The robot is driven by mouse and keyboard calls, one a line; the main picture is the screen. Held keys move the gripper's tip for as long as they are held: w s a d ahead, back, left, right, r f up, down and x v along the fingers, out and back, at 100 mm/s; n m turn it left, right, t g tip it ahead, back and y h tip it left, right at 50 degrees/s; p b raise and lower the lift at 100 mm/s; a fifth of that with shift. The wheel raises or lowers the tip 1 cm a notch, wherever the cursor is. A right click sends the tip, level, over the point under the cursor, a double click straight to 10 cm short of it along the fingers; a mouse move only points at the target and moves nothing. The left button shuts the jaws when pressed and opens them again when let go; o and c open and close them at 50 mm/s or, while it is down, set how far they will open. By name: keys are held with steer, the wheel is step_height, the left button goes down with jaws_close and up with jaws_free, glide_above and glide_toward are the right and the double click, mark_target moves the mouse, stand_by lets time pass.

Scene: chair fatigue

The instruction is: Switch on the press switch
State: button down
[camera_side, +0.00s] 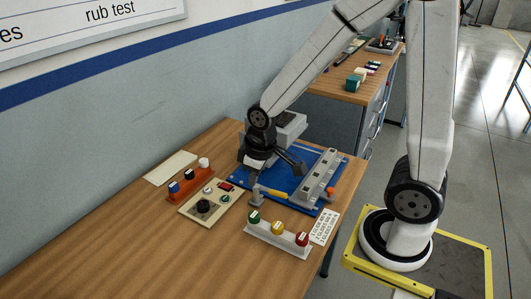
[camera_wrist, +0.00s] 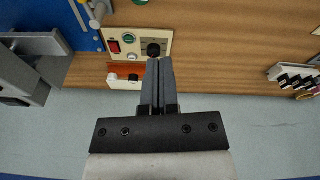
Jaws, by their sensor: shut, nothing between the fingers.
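A cream control panel (camera_side: 187,210) lies on the wooden table and carries a small red switch (camera_side: 226,186), a black knob (camera_side: 203,206) and green round buttons. The panel (camera_wrist: 140,32) also shows in the wrist view, with the red switch (camera_wrist: 114,47) near its left end. The black knob (camera_wrist: 153,50) appears just beyond my fingertips. My gripper (camera_wrist: 159,62) is shut and empty, with its fingers together. Its tips appear right of the red switch in the wrist view. I cannot tell its height above the panel.
An orange stand (camera_side: 190,190) with several knobs sits beside the panel near the wall. A blue mat (camera_side: 309,157) holds a grey fixture (camera_side: 319,180) and a grey block (camera_side: 287,128). A white stand (camera_side: 277,238) bears green, yellow and red knobs.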

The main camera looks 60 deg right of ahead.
steer(key=s, duration=0.1)
steer(key=s+m, duration=0.1)
steer(key=s+a+m, duration=0.1)
steer(key=s, duration=0.1)
steer(key=shift+s+f, duration=0.1)
steer(key=shift+f, duration=0.15)
steer(key=c, duration=0.6)
jaws_free()
steer(key=shift+o, duration=1)
steer(key=shift+w+d, duration=0.1)
steer(key=shift+w, duration=0.3)
steer(key=g, duration=0.7)
glide_above(226, 185)
steer(key=w, duration=0.4)
step_height(226, 185, down, 12)
steer(key=shift+f, duration=0.2)
steer(key=shift+s+f, duration=0.15)
steer(key=shift+x, duration=3.75)
